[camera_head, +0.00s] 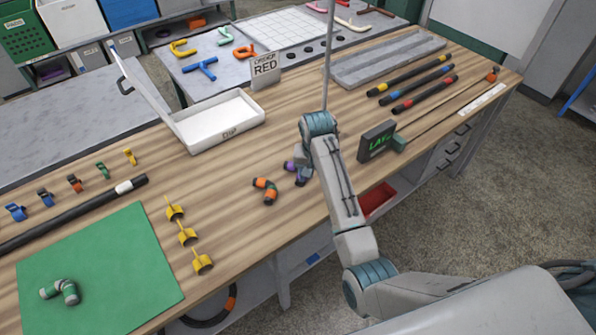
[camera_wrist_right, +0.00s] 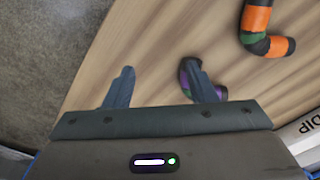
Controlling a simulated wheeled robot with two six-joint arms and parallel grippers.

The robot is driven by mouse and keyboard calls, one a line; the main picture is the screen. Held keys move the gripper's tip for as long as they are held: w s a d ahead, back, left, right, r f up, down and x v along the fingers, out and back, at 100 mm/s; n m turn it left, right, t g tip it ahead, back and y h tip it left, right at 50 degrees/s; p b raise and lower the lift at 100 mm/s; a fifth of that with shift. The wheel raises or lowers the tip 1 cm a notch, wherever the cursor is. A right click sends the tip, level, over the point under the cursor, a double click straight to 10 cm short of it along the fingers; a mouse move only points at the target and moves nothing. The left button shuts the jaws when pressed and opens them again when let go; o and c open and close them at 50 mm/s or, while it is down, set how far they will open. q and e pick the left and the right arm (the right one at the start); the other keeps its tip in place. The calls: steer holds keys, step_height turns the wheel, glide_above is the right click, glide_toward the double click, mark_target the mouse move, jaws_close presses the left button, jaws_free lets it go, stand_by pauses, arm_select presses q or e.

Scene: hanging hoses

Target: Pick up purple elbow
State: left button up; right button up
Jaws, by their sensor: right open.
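The purple elbow (camera_head: 289,166) lies on the wooden bench, mostly hidden behind my right gripper (camera_head: 302,175) in the head view. In the right wrist view the purple elbow (camera_wrist_right: 185,79) shows dark and purple around one finger, which covers its middle. My right gripper (camera_wrist_right: 160,87) is open there, with bare wood between its fingers. The elbow is at the right-hand finger, not centred between the two; I cannot tell whether they touch. My left gripper is not in view.
An orange elbow (camera_head: 266,189) lies just left of the purple one. A green and grey elbow (camera_head: 62,291) rests on the green mat (camera_head: 120,265).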

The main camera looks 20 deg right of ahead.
steer(key=w+a+r, duration=0.3)
steer(key=w+r, duration=0.2)
steer(key=shift+m+g, duration=0.4)
steer(key=f, duration=0.1)
steer(key=f+p, duration=0.1)
steer(key=f, duration=0.3)
steer(key=shift+w+d+f, duration=0.2)
steer(key=shift+d+f, duration=0.05)
steer(key=shift+d, duration=0.1)
steer(key=shift+w+f+p, duration=0.1)
steer(key=shift+f+p, duration=0.45)
steer(key=shift+f, duration=0.05)
steer(key=f, duration=0.2)
steer(key=f+p, duration=0.1)
steer(key=f, duration=0.1)
steer(key=shift+w+d+f, duration=0.1)
steer(key=shift+w+d, duration=0.1)
steer(key=shift+c, duration=0.4)
steer(key=c, duration=1)
